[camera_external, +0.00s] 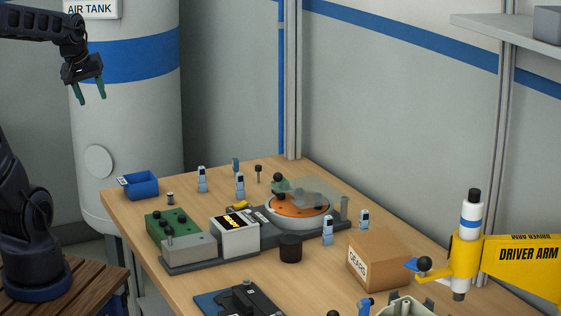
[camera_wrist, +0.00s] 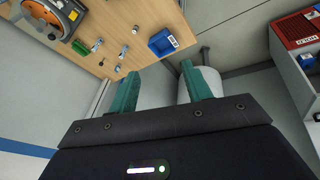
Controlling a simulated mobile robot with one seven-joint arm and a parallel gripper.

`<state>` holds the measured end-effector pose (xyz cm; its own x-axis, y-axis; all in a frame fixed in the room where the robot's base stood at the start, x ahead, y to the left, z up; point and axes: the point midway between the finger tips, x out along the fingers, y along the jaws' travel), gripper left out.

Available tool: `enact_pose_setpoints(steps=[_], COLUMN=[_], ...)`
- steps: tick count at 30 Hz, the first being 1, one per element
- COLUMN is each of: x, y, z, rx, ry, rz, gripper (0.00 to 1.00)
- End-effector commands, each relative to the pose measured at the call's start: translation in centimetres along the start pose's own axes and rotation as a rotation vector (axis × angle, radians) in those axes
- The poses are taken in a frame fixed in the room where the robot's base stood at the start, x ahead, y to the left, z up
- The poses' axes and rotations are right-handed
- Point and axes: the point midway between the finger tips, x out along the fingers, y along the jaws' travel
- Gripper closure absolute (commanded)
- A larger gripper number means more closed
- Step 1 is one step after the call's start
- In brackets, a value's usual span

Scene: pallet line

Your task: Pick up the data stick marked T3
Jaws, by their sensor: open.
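Several small pale-blue sticks with dark tops stand upright on the wooden table. Two are near the back, a left stick (camera_external: 202,180) and one beside it (camera_external: 240,187). Two more are farther right, one by the black cup (camera_external: 328,232) and one behind the carton (camera_external: 364,218). Their markings are too small to read, so I cannot tell which is T3. My gripper (camera_external: 92,98) is open and empty, with green fingers, high to the left of the table. In the wrist view its fingers (camera_wrist: 160,70) are spread, and small sticks (camera_wrist: 97,45) show beyond.
A blue bin (camera_external: 141,185) stands at the table's back left corner. The orange turntable (camera_external: 298,206), a green block (camera_external: 172,226), a black cup (camera_external: 290,248) and the GEARS carton (camera_external: 379,260) crowd the table. The yellow DRIVER ARM (camera_external: 520,262) reaches in from the right.

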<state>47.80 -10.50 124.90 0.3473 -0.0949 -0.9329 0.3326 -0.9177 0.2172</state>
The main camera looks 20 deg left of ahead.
Motion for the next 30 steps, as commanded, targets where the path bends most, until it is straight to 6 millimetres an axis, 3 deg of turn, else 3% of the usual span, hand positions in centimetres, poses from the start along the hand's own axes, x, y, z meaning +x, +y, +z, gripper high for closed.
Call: enact_pose_setpoints(steps=[3,14,23,30], x=[1.3,6.3,12.6,18.9], y=[2.2,8.7,14.3,18.7], z=[-2.7,-9.9,-14.9,-18.0], rx=[-0.124,-0.512,-0.836,-1.092], ry=[-0.028,-0.104,-0.161,-0.198], rz=[0.014,0.032,0.014,-0.018], gripper=[0.51,0.51,0.51,0.51])
